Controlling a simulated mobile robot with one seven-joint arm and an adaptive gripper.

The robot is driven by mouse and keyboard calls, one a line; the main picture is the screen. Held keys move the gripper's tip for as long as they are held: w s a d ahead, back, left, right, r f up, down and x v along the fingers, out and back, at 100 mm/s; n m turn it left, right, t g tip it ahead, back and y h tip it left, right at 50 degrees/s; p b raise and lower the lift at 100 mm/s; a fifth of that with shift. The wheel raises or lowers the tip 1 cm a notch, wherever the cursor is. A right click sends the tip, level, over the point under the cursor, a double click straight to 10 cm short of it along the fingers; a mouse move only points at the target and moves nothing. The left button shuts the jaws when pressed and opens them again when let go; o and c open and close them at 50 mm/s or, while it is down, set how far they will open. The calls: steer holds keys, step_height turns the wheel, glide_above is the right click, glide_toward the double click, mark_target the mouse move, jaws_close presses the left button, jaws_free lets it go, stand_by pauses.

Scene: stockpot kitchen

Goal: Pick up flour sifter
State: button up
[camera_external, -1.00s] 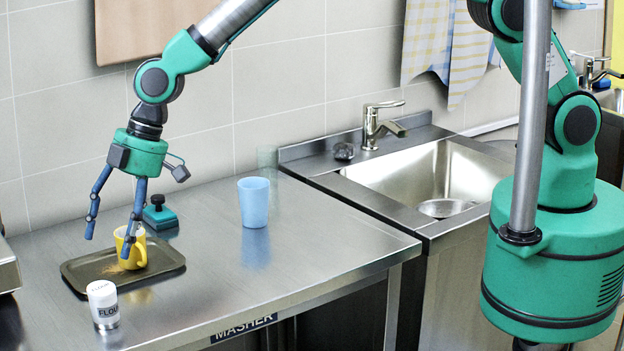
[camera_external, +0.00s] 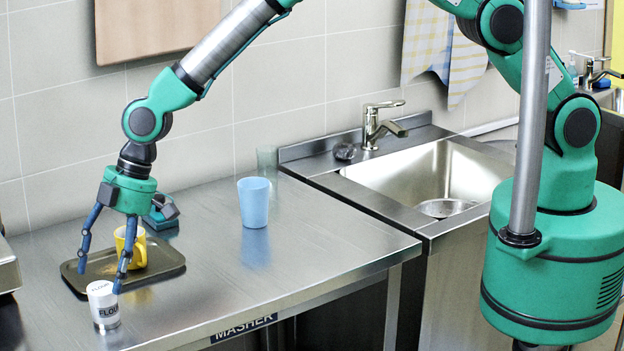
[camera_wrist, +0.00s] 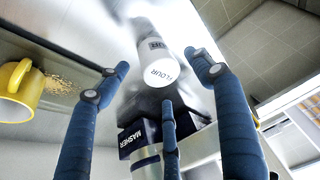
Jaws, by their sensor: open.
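The flour sifter (camera_external: 103,304) is a white and silver cylinder marked FLOUR, standing upright near the front left of the steel counter. In the wrist view the flour sifter (camera_wrist: 158,62) lies ahead, beyond and between the spread fingertips. My gripper (camera_external: 99,281) is open and empty, with its blue fingers pointing down. In the external view one fingertip overlaps the sifter's upper right edge; I cannot tell whether it touches. The wrist view also shows my gripper's three fingers (camera_wrist: 160,85) spread apart with nothing held between them.
A dark tray (camera_external: 172,268) holds a yellow mug (camera_external: 139,245) and brown crumbs, just behind the sifter. A teal-handled block (camera_external: 160,216) stands behind it. A blue cup (camera_external: 253,203) stands farther right, with a clear glass (camera_external: 267,160) near the wall. The counter's right front is clear.

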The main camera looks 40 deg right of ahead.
mark_target(103, 287)
steer(key=shift+f, duration=0.1)
steer(key=shift+x, duration=2.45)
steer(key=shift+c, duration=0.5)
steer(key=c, duration=1.1)
steer(key=shift+w+a+r, duration=0.1)
steer(key=shift+a+r, duration=0.05)
steer(key=shift+r, duration=1.45)
steer(key=shift+d+r, duration=0.25)
steer(key=s+d, duration=0.3)
steer(key=d, duration=0.4)
steer(key=s+d+r, duration=0.1)
steer(key=s+d, duration=0.2)
steer(key=d, duration=0.4)
steer(key=shift+s+d+r, duration=0.15)
steer(key=shift+s, duration=0.1)
